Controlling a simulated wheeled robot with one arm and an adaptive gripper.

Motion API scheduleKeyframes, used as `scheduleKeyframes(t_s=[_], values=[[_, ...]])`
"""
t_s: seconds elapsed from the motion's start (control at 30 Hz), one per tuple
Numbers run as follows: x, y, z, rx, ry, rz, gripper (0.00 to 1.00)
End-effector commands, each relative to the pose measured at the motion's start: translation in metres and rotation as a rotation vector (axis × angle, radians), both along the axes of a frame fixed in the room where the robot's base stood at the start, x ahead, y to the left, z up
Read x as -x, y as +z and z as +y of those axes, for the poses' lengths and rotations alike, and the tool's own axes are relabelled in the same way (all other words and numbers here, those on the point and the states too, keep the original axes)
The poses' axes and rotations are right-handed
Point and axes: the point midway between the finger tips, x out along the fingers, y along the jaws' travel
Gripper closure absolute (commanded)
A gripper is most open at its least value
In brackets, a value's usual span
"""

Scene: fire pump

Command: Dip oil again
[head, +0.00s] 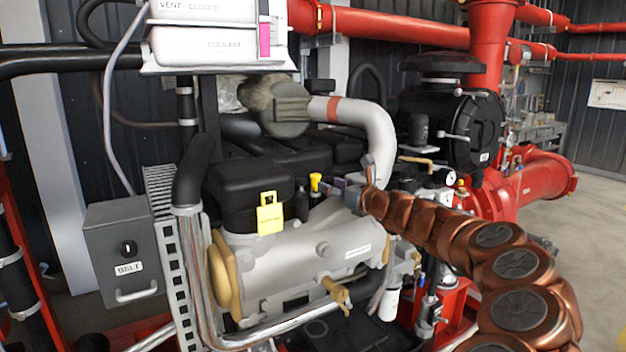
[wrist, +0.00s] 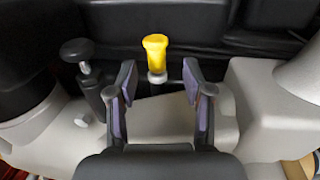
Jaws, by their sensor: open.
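The yellow dipstick handle (head: 315,182) stands upright on the engine, right of a yellow tag. In the wrist view the yellow handle (wrist: 155,52) sits on a pale collar above a dark tube, upright. My gripper (wrist: 158,78) is open, with its two purple-padded fingers on either side of the handle's line and nothing between the pads. The handle shows just beyond the fingertips, apart from them. In the head view my gripper (head: 341,188) is small and partly hidden by my copper-coloured arm, close to the right of the handle.
A black knob (wrist: 77,50) on a stem stands left of the handle. The grey engine block (head: 310,248) lies below, with a yellow tag (head: 270,212) hanging on it. A white pipe (head: 378,140) curves close behind my gripper. A grey BELT box (head: 124,250) stands at left.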

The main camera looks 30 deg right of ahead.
Motion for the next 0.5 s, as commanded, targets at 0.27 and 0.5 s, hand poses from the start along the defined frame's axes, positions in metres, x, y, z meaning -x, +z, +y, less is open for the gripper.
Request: scheduleKeyframes(t_s=[0.27, 0.5], values=[[-0.038, -0.001, 0.009, 0.002, 0.01, 0.003, 0.49], [-0.06, -0.001, 0.009, 0.003, 0.006, 0.002, 0.49]])
